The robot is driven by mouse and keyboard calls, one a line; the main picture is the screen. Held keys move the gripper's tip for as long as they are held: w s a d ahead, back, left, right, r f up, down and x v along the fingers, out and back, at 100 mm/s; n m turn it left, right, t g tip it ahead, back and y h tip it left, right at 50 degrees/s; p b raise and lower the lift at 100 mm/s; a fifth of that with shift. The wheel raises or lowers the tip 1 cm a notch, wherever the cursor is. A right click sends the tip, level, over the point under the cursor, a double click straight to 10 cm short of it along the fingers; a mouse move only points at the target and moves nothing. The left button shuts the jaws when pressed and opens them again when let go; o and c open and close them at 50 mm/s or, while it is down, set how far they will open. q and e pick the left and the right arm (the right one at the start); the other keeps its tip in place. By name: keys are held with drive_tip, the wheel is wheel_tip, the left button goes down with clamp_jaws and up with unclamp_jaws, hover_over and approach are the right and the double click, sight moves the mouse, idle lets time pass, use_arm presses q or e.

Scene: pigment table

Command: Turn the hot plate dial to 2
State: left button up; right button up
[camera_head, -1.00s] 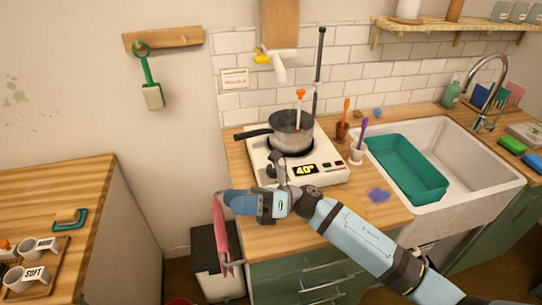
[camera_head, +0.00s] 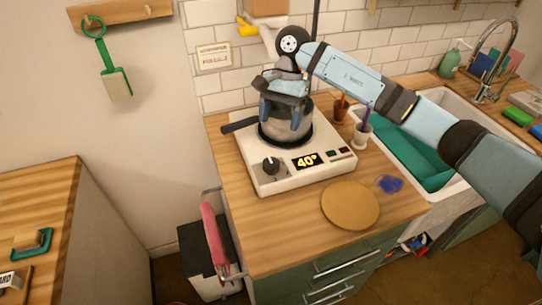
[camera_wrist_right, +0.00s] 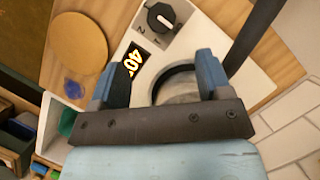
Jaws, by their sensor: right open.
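The white hot plate (camera_head: 327,165) stands on the wooden counter, its display reading 40°. Its black dial (camera_head: 271,166) is at the front left of the panel. In the right wrist view the dial (camera_wrist_right: 160,18) sits near the top, with printed marks that look like a 2 and a 1 beside it; its exact setting is hard to read. A grey pot (camera_head: 285,128) stands on the burner, its handle pointing left. My right gripper (camera_head: 281,114) is open, pointing down over the pot, behind the dial. Its spread fingers (camera_wrist_right: 163,70) hold nothing. My left gripper is out of view.
A round wooden board (camera_head: 350,205) and blue pigment (camera_head: 390,184) lie in front of the hot plate. A white cup (camera_head: 361,138) and a brown cup (camera_head: 341,108) stand to its right, near the sink with a teal tub (camera_head: 415,155). The counter left of the board is clear.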

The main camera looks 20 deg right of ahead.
sight(271, 162)
drive_tip(key=p+x, duration=0.1)
drive_tip(key=x, duration=1)
drive_tip(key=shift+a+f, duration=0.1)
drive_tip(key=c, duration=0.9)
